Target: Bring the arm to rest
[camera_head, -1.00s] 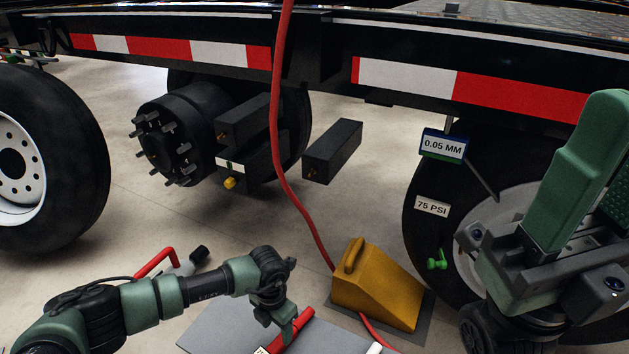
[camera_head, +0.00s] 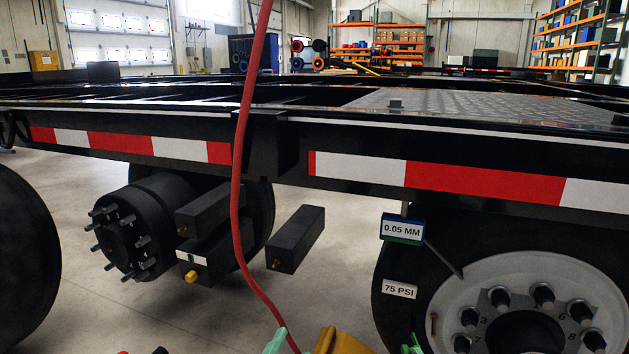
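Whether that gripper is open or shut, or holds anything, is hidden.
The black trailer frame with a red and white strip (camera_head: 480,184) spans the view. Below are a hub with studs (camera_head: 125,235), a wheel (camera_head: 520,300) and a hanging red hose (camera_head: 243,150). The yellow chock (camera_head: 338,342) peeks in. Shelves (camera_head: 390,45) stand far back.

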